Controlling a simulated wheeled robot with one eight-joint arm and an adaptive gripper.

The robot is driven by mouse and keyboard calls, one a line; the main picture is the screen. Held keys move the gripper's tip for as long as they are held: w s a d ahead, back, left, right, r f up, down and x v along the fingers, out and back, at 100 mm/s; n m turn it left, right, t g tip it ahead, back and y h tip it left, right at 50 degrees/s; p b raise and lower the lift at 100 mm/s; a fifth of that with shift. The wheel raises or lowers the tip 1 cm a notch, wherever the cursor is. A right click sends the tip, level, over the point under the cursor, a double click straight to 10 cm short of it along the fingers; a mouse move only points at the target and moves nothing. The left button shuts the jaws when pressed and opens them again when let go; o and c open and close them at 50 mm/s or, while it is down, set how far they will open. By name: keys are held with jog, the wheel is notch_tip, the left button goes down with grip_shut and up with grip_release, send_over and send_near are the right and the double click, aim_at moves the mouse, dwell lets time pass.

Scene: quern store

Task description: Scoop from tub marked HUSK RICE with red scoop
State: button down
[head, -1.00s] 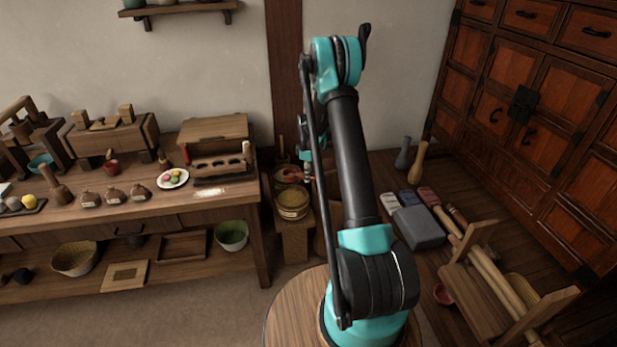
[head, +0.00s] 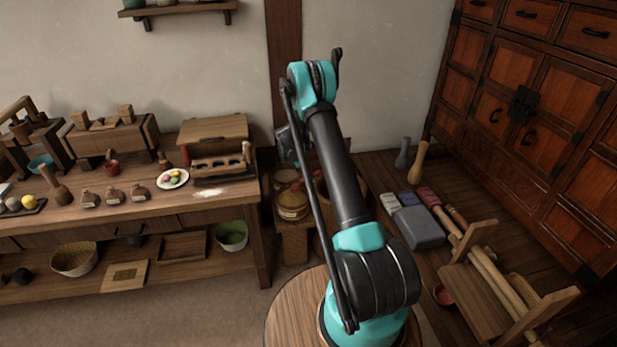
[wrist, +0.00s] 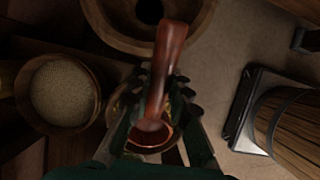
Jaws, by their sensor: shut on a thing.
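The red scoop (wrist: 163,75) is in my gripper (wrist: 160,88) in the wrist view, its handle between the fingers and its bowl toward the bottom of the picture. The inside of the bowl looks dark red; I cannot tell if it holds grain. A round tub of pale grain (wrist: 63,92) stands left of the gripper, apart from the scoop. Part of another round rim shows behind the fingers. In the head view, the tubs (head: 291,205) stand on a low stand; a label shows but is too small to read. My arm hides the gripper there.
The workbench (head: 240,185) is left of the tubs in the head view. Grey block (head: 418,227) and wooden rack (head: 480,290) occupy the right floor.

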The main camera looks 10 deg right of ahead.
jog(key=shift+f+h, duration=0.15)
jog(key=shift+h, duration=0.85)
jog(key=shift+d+f, duration=0.15)
jog(key=shift+y, duration=0.7)
jog(key=f, duration=0.2)
jog(key=a+f, duration=0.1)
jog(key=f, duration=0.1)
jog(key=a+f, duration=0.1)
jog(key=f, duration=0.1)
jog(key=shift+a+f, duration=0.25)
jog(key=shift+f, duration=0.15)
jog(key=shift+d+r+y, duration=0.25)
jog(key=shift+d+y, duration=0.55)
jog(key=shift+y, duration=0.3)
jog(key=shift+r+y, duration=0.3)
jog(key=shift+y, duration=1.2)
jog(key=shift+d+r, duration=0.1)
jog(key=shift+r, duration=2.3)
